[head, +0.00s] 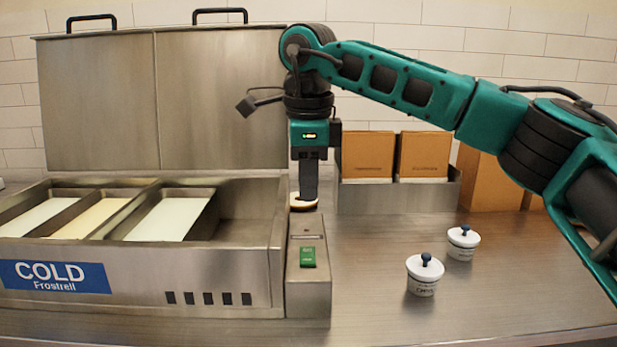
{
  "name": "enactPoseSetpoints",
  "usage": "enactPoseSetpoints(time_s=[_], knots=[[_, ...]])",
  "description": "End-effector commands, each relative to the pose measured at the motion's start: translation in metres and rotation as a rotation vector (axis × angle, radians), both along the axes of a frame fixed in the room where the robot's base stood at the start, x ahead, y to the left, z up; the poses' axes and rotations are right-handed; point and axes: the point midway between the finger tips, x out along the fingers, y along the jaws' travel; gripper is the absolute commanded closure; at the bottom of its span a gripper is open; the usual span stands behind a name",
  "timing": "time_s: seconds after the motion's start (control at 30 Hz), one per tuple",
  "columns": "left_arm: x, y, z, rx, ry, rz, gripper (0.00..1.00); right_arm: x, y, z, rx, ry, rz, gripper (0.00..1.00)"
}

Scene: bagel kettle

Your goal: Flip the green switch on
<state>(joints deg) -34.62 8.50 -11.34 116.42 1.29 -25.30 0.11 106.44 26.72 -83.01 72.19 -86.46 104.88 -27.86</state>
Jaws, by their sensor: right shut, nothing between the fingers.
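The green switch (308,257) sits on the sloping front of a narrow metal unit (308,292), at the right side of the cold food counter. My right gripper (308,196) points straight down over the back of this unit, behind and above the switch in the picture. It is shut and empty. A round pale thing, perhaps a bagel (303,202), shows right at its fingertips; I cannot tell whether they touch it. The gripper is apart from the switch. My left gripper is not in view.
The steel cold counter (265,265) with raised lids (220,100) stands at left. Two white lidded pots (424,278) (463,242) stand on the table at right. Brown boxes (367,155) in a metal holder stand behind.

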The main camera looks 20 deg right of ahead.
Motion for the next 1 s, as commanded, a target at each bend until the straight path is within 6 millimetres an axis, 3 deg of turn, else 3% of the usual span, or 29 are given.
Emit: enactPoseSetpoints(time_s=[0.03,0.2,0.4,0.6,1.0], knots=[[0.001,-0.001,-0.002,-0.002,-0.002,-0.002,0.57,0.001,-0.001,-0.015,0.000,0.003,0.000,1.00],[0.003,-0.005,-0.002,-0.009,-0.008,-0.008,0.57,0.005,-0.002,-0.051,0.001,0.003,0.000,1.00],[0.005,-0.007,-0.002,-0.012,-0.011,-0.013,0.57,0.009,-0.003,-0.081,0.001,0.001,-0.002,1.00],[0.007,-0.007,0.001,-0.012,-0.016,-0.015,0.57,0.010,-0.003,-0.095,0.002,0.000,-0.001,1.00],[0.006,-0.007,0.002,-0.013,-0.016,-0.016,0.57,0.011,-0.003,-0.097,0.002,0.000,-0.001,1.00]])
